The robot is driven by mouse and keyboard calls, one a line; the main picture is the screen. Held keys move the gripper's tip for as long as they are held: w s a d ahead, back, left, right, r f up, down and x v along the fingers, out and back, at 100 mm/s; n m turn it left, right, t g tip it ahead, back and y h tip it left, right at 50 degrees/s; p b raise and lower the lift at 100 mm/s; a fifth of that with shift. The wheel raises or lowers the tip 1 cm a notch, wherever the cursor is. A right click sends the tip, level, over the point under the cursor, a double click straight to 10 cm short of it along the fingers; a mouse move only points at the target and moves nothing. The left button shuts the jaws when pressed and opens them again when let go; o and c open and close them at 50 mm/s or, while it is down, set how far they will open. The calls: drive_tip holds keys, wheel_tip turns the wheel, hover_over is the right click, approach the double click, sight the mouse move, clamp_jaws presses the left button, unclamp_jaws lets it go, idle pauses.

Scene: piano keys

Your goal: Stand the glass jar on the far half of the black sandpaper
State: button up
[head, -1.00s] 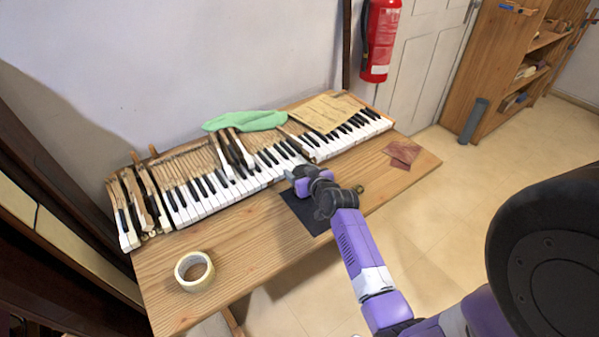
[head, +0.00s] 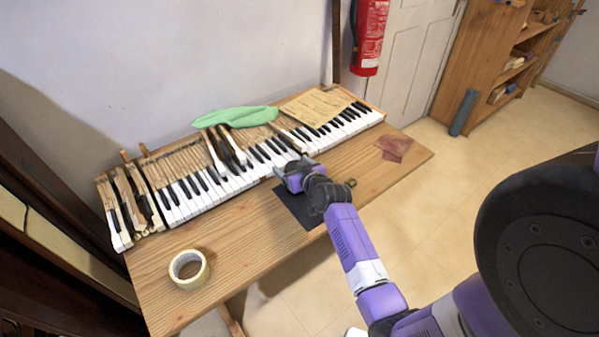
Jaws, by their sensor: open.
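The black sandpaper (head: 299,209) lies flat on the wooden table (head: 240,245), in front of the piano keys. My gripper (head: 281,171) is over the far edge of the sandpaper, close to the front of the white keys. Its jaws are open, though the fingertips are small in this view. My gripper and wrist cover the far part of the sandpaper. I cannot make out the glass jar; it may be hidden behind my gripper.
The piano keyboard (head: 205,205) fills the back of the table, with a green cloth (head: 236,117) and a paper sheet (head: 318,106) on it. A tape roll (head: 189,270) is front left. A small brass-coloured item (head: 351,183) and reddish sandpaper (head: 396,146) lie right.

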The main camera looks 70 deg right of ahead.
drive_tip(key=v, duration=1.2)
drive_tip(key=s+a+n+t+y, duration=0.2)
drive_tip(key=s+a+n+y, duration=0.15)
drive_tip(key=a, duration=1.75)
drive_tip(key=s+a+r+n+t+y, duration=0.1)
drive_tip(key=s+a+r+n+y, duration=0.1)
drive_tip(key=s+a+r, duration=0.3)
drive_tip(key=s+a+r+n+t+y, duration=0.1)
drive_tip(key=s+a+r+n+y, duration=0.2)
drive_tip(key=s+a, duration=0.3)
drive_tip(key=a+r, duration=0.1)
drive_tip(key=a, duration=0.3)
drive_tip(key=shift+s+a+r+t+b, duration=0.3)
drive_tip(key=shift+s+r+b, duration=0.05)
drive_tip(key=shift+s+b, duration=0.05)
drive_tip(key=shift+y, duration=0.25)
